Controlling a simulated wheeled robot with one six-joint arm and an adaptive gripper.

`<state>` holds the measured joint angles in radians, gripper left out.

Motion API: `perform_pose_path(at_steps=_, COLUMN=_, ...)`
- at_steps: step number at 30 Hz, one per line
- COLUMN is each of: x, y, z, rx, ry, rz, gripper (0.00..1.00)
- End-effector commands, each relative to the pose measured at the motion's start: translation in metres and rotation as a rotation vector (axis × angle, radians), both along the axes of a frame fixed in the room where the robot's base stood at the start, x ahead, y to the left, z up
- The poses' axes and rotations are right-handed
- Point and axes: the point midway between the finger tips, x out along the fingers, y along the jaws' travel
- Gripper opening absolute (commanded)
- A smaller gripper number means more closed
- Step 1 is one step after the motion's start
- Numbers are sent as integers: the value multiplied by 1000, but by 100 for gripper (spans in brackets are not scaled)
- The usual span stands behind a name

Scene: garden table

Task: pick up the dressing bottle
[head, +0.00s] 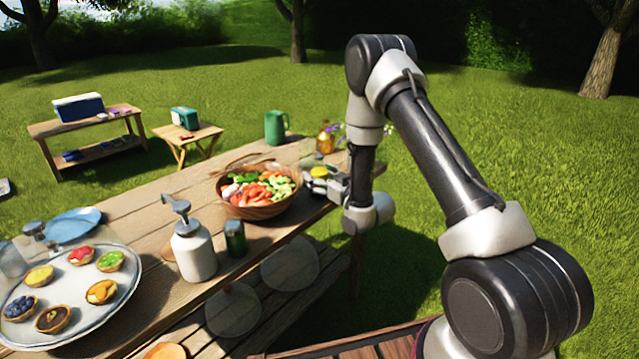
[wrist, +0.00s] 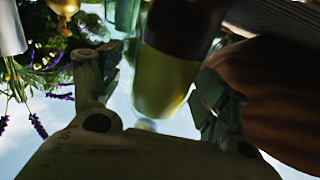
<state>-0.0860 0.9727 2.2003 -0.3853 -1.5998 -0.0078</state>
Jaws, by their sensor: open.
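The dressing bottle (wrist: 165,80) fills the middle of the wrist view, with yellow-green liquid in clear glass and a darker part above it. In the head view its yellow contents (head: 319,171) show at the far end of the table, right of the salad bowl. My gripper (wrist: 152,90) is open, with one finger on each side of the bottle in the picture. I see no clear contact with the glass. In the head view my gripper (head: 326,184) is low beside the bottle and partly covers it.
The wooden salad bowl (head: 258,208) stands close left of my gripper; its brown side (wrist: 275,90) looms in the wrist view. An amber flower vase (head: 326,142) and green pitcher (head: 276,127) stand behind. A white pump bottle (head: 194,252) and tart tray (head: 118,306) are nearer.

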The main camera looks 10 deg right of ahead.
Motion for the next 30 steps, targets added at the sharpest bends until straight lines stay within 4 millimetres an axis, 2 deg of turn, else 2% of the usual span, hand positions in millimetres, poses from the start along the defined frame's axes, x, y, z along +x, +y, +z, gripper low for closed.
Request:
perform_pose_path(at_steps=2, x=0, y=0, z=0, rx=0, ry=0, rz=0, gripper=76)
perform_pose_path(at_steps=12, x=0, y=0, z=1, rx=1, ry=-2, rz=0, gripper=16)
perform_pose_path(at_steps=19, x=0, y=0, z=2, rx=0, ry=-2, rz=0, gripper=16)
perform_pose_path(at_steps=23, x=0, y=0, z=11, rx=1, ry=-4, rz=0, gripper=16)
perform_pose_path(at_steps=26, x=0, y=0, z=26, rx=2, ry=-6, rz=0, gripper=16)
perform_pose_path(at_steps=30, x=0, y=0, z=56, rx=0, ry=-7, rz=0, gripper=16)
